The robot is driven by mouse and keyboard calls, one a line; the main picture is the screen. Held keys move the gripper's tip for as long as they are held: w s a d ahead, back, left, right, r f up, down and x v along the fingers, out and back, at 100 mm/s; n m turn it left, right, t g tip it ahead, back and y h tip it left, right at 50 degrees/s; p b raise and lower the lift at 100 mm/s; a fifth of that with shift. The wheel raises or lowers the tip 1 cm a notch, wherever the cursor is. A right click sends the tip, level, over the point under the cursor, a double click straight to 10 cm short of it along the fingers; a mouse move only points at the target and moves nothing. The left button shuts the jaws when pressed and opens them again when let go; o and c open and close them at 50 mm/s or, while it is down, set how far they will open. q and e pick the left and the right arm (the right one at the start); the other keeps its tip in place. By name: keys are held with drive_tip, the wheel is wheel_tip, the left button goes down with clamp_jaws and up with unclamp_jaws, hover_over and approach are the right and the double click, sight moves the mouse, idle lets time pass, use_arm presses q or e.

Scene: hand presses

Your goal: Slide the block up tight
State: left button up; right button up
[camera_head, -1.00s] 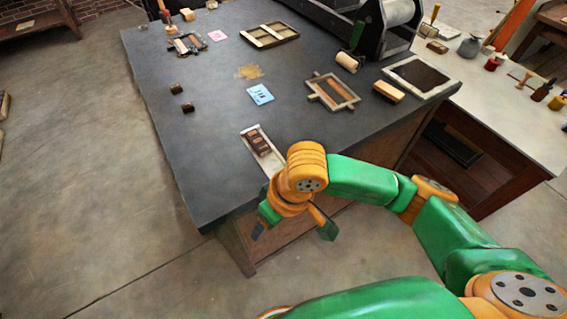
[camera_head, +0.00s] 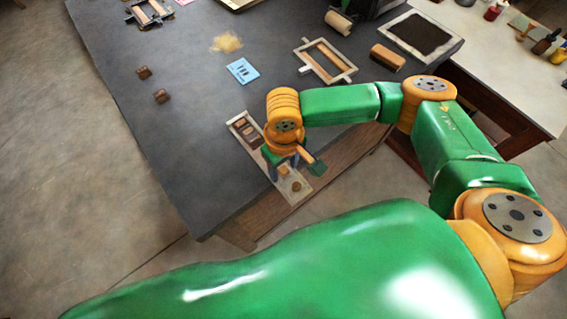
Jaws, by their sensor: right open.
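A narrow pale tray (camera_head: 239,118) lies near the front edge of the dark table, running from upper left to lower right. Several dark brown pieces (camera_head: 246,132) sit in a row in its far half. A small tan block (camera_head: 284,171) shows in the near half, apart from the row, and a round brown knob (camera_head: 297,187) sits at the near end. My right gripper (camera_head: 284,169) is open and points down over the tray, with its fingers around the tan block. I cannot tell whether they touch it. The wrist hides the tray's middle. My left gripper is not in view.
A blue card (camera_head: 242,71), a wooden frame (camera_head: 325,61) and two small dark blocks (camera_head: 161,96) lie farther back on the table (camera_head: 190,150). The tabletop left of the tray is clear.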

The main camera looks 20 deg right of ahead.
drive_tip(key=shift+w+f, duration=0.1)
drive_tip(key=shift+w, duration=0.15)
drive_tip(key=shift+s, duration=0.25)
clamp_jaws()
drive_tip(key=shift+w, duration=0.1)
idle(0.8)
